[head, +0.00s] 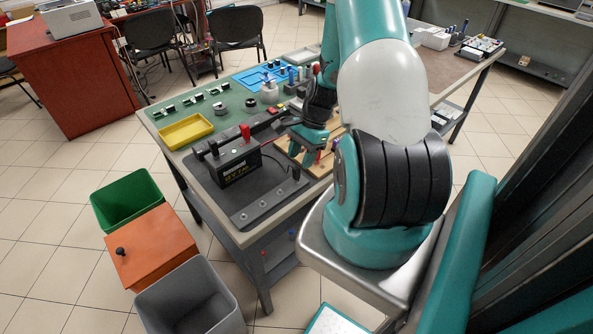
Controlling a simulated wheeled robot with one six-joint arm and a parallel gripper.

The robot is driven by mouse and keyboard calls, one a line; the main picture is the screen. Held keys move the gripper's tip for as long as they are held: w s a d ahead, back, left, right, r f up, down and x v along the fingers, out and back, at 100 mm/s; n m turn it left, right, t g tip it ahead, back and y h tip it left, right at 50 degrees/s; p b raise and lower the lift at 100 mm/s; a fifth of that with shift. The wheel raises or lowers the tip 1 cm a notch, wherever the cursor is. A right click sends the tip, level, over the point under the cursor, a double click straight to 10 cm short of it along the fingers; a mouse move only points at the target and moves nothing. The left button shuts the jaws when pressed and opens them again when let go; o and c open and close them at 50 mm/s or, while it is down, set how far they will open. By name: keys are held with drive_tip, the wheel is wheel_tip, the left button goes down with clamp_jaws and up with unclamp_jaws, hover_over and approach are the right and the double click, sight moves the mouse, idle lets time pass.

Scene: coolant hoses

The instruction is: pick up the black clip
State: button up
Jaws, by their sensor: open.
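I cannot single out the black clip for certain. Several small black-and-metal parts (220,108) lie on the green mat at the back of the workbench, too small to identify. My gripper (309,154) is low over the right part of the bench, above a light wooden board (322,170). It is open. My arm hides part of the board and of the bench behind it. I cannot tell whether anything lies between the fingers.
A black battery (237,166) with a red clamp (245,132) stands on a dark mat (250,210) left of my gripper. A yellow tray (186,131) is behind it. Green (125,200), orange (150,250) and grey (190,300) bins stand on the floor at left.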

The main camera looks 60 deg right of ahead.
sight(297, 167)
drive_tip(key=shift+p+x, duration=1.05)
drive_tip(key=shift+x, duration=2.05)
drive_tip(key=shift+w+d, duration=0.15)
clamp_jaws()
